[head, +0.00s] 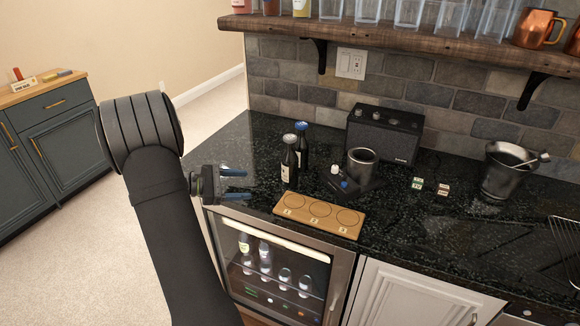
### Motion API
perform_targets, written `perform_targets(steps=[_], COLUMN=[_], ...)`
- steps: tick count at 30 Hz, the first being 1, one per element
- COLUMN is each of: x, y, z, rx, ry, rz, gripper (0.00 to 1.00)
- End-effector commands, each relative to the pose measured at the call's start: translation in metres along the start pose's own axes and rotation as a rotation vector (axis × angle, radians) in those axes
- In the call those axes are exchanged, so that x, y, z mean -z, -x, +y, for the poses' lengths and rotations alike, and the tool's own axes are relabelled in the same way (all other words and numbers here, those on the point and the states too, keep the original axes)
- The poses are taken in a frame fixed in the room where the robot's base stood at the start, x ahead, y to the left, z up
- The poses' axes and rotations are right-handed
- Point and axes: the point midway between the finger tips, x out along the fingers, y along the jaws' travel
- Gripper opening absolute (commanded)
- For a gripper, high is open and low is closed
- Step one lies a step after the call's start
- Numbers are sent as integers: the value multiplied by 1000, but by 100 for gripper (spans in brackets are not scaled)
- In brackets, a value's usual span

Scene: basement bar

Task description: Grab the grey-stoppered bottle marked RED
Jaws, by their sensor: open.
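Two dark bottles stand upright close together on the black counter. The front bottle (289,166) has a greyish stopper and a pale label; its lettering is too small to read. The back bottle (303,146) has a blue stopper and is partly hidden by the front one. My gripper (248,184) is open and empty, to the left of the front bottle. Its blue-tipped fingers point right toward that bottle, with a gap between them and the glass.
A wooden board (319,215) with three numbered circles lies in front of the bottles. A dark metal cup (361,166) and a black speaker (385,133) stand to the right. An ice bucket (504,172) is farther right. A shelf (400,38) of glasses hangs above.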

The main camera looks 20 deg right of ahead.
Motion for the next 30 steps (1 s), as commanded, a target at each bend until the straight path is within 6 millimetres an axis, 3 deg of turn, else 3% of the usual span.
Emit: perform_targets(steps=[3,9,15,21,25,30], x=[-33,-87,-161,-221,-232,-210], y=[-36,-69,-84,-87,-88,-98], z=[3,16,46,68,73,75], rx=[224,578,887,1072,1116,1124], ry=[-318,-882,-1432,-1764,-1834,-1838], rz=[163,402,606,736,767,768], gripper=[64,64,64,64,64,64])
